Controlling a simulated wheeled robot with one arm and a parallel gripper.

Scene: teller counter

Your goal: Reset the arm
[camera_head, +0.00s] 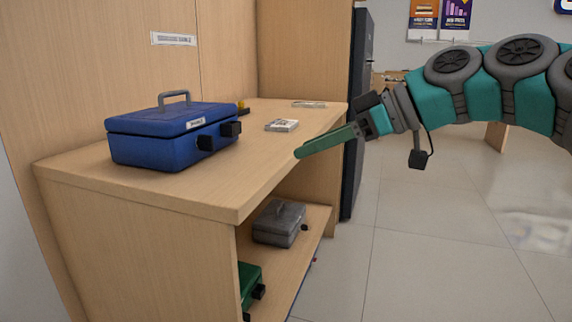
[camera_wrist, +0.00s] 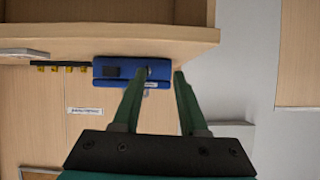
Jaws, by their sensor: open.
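My gripper (camera_head: 328,143) reaches in from the right in the head view, its green fingers pointing left beside the edge of the wooden counter (camera_head: 247,180). In the wrist view my gripper (camera_wrist: 162,74) shows two green fingers spread apart with nothing between them close up. A blue cash box (camera_head: 172,137) with a grey handle stands closed on the counter, well to the left of my fingers. It also shows beyond my fingertips in the wrist view (camera_wrist: 122,72).
A stack of banknotes (camera_head: 282,125) lies on the counter, with another flat bundle (camera_head: 309,104) farther back. A grey cash box (camera_head: 279,222) and a green box (camera_head: 249,284) sit on the shelf below. Open tiled floor (camera_head: 440,230) lies to the right.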

